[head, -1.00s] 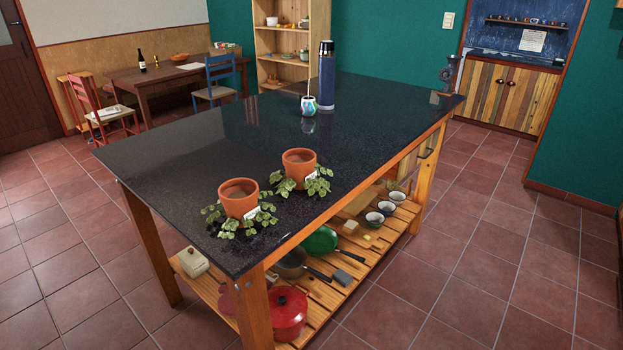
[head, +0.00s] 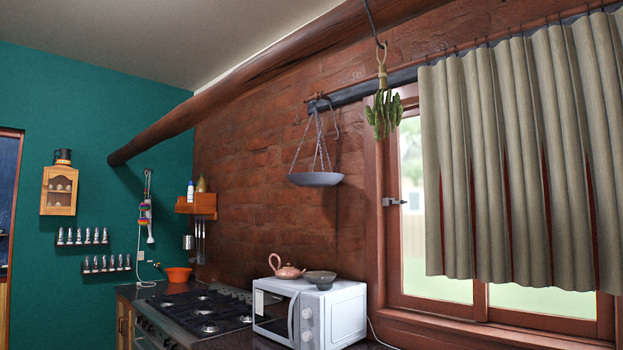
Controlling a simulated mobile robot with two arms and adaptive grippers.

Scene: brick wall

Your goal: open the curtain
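A beige pleated curtain (head: 515,160) hangs by rings from a rod (head: 500,38) at the right of the head view. It covers the upper and right part of a wooden-framed window (head: 440,290). The window's left strip and its bottom stay uncovered, and light comes through there. Red-brown strips show in the curtain's folds. The curtain runs off the right edge, so its far end is hidden. Neither of my grippers is in view.
A white microwave (head: 335,318) with a teapot (head: 286,267) and a bowl (head: 320,279) on top stands left of the window. A gas stove (head: 205,312) is further left. A hanging scale (head: 316,179) and a hanging plant (head: 384,115) are near the window.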

